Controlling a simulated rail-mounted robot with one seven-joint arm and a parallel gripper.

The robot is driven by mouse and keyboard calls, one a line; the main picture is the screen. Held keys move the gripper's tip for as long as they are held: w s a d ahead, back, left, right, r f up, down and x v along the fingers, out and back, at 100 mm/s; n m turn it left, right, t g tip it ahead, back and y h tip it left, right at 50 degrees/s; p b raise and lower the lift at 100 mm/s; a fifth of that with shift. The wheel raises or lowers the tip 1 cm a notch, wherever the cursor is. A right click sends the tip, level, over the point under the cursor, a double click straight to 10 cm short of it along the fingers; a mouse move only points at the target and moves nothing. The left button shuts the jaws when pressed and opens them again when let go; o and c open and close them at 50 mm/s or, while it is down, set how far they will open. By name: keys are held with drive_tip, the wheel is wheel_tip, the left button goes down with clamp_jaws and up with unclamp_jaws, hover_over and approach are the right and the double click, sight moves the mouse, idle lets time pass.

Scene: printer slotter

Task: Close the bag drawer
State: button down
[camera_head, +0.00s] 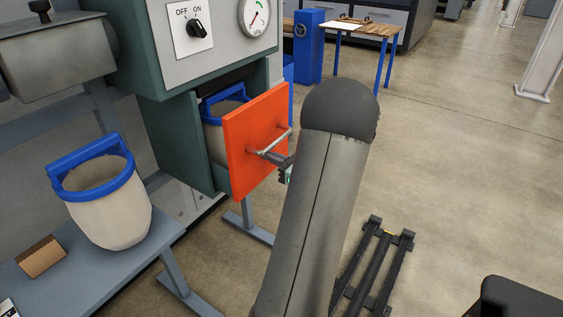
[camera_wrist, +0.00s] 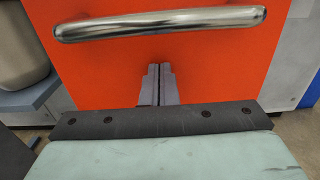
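The bag drawer has an orange front panel (camera_head: 248,135) and stands pulled out of the green cabinet. A bag with a blue rim and handle (camera_head: 222,110) sits inside it, partly hidden by the panel. A silver bar handle (camera_head: 275,141) is fixed across the panel and also shows at the top of the wrist view (camera_wrist: 160,23). My gripper (camera_head: 262,155) is at the panel's outer face by the handle. In the wrist view its fingers (camera_wrist: 159,68) are together with nothing seen between them, below the bar in the picture. I cannot tell whether they touch the panel.
A second pale bag with a blue rim (camera_head: 110,205) stands on the grey bench (camera_head: 150,240) at left, near a brown block (camera_head: 40,257). An OFF/ON switch panel (camera_head: 190,28) and gauge (camera_head: 257,14) are above the drawer. The floor at right is largely open.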

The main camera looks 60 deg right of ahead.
drive_tip(key=w, duration=0.7)
drive_tip(key=shift+w+d, duration=0.2)
drive_tip(key=shift+w, duration=0.15)
drive_tip(key=shift+s, duration=0.15)
drive_tip(key=s+p, duration=0.1)
drive_tip(key=s, duration=1.3)
drive_tip(key=shift+a, duration=0.25)
drive_tip(key=shift+w, duration=0.1)
